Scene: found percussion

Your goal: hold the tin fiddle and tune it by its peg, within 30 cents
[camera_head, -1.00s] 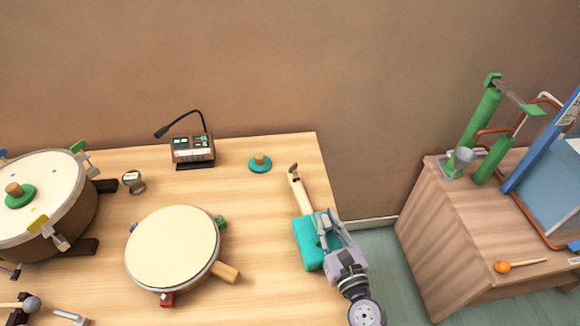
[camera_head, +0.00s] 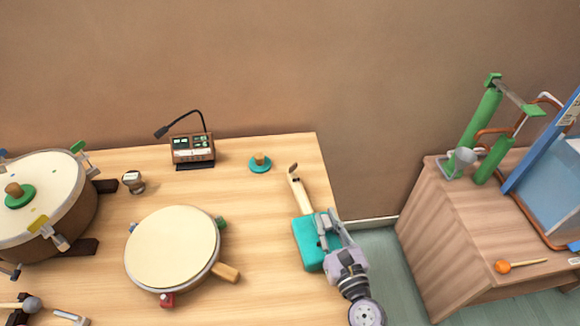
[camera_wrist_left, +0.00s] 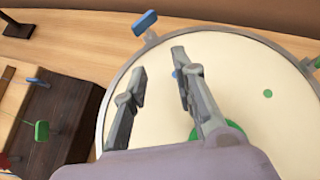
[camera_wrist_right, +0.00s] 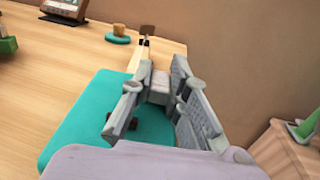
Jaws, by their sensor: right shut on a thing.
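The tin fiddle has a teal box body (camera_head: 306,243) and a pale neck (camera_head: 301,196) that ends in a dark headstock with its peg end (camera_head: 293,170). It lies near the right edge of the table, neck toward the wall. My right gripper (camera_head: 328,222) is shut on the fiddle's body at its right side. In the right wrist view the fingers (camera_wrist_right: 157,95) straddle part of the teal body (camera_wrist_right: 85,115). My left gripper (camera_wrist_left: 160,85) shows in the left wrist view, fingers apart and empty above a large pale drum head (camera_wrist_left: 240,80).
A tuner box with a gooseneck microphone (camera_head: 193,149) stands at the back of the table. A teal disc with a wooden knob (camera_head: 260,164) lies left of the neck. A round frame drum (camera_head: 172,248) and a larger drum (camera_head: 45,205) fill the left. A second table (camera_head: 470,230) stands right across a gap.

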